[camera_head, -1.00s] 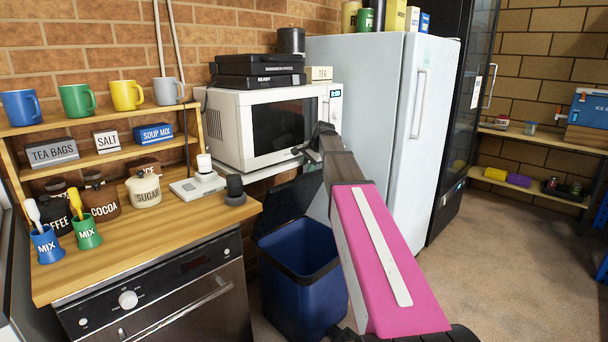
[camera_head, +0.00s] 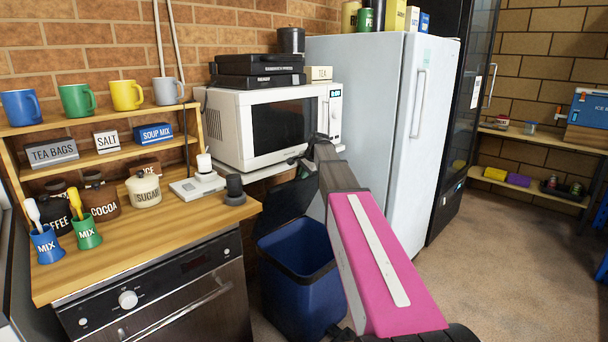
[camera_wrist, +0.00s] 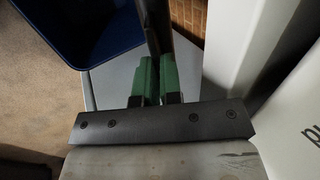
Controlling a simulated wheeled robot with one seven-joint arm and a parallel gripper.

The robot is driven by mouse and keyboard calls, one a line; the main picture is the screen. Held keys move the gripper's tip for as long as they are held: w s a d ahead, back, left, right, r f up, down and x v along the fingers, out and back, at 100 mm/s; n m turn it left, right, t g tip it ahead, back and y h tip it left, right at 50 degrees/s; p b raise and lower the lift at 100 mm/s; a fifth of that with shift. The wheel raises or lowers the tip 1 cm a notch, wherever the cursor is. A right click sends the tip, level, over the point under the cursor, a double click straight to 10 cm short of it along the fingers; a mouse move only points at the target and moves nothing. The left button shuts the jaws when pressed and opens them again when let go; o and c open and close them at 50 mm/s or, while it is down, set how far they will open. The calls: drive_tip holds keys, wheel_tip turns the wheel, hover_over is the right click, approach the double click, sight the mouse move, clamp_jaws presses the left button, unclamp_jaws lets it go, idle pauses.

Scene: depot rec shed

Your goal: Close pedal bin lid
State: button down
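The pedal bin (camera_head: 305,295) is blue and stands on the floor between the oven and the fridge. Its dark lid (camera_head: 283,203) is open, tilted up at the back of the bin, partly hidden by my arm. My gripper (camera_head: 294,159) is behind and above the bin, at the front edge of the microwave shelf. In the wrist view, the green fingers of my gripper (camera_wrist: 156,78) are side by side, almost touching, with nothing clearly held. The dark lid edge (camera_wrist: 157,22) runs just beyond them, and the bin (camera_wrist: 88,30) is at upper left. Contact with the lid cannot be told.
A white microwave (camera_head: 266,127) sits on a shelf (camera_head: 268,170) close to my gripper. The wooden counter (camera_head: 150,240) and oven (camera_head: 165,305) are left of the bin. Open floor (camera_head: 500,270) lies at right.

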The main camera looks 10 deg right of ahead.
drive_tip(key=t+y, duration=0.6)
drive_tip(key=t, duration=0.2)
hover_over(334, 261)
drive_tip(key=v, duration=0.2)
wheel_tip(334, 261, down, 25)
drive_tip(key=shift+s+d+f, duration=0.1)
drive_tip(key=shift+s+f, duration=0.15)
drive_tip(key=shift+f, duration=1.55)
drive_tip(key=shift+s+d+f, duration=0.15)
drive_tip(key=shift+s+f, duration=0.15)
drive_tip(key=shift+f, duration=1.55)
drive_tip(key=shift+s+d+f, duration=0.1)
drive_tip(key=shift+s+f, duration=0.15)
drive_tip(key=shift+f, duration=1.55)
drive_tip(key=c, duration=1.3)
unclamp_jaws()
drive_tip(key=shift+f, duration=0.15)
drive_tip(key=shift+w, duration=0.1)
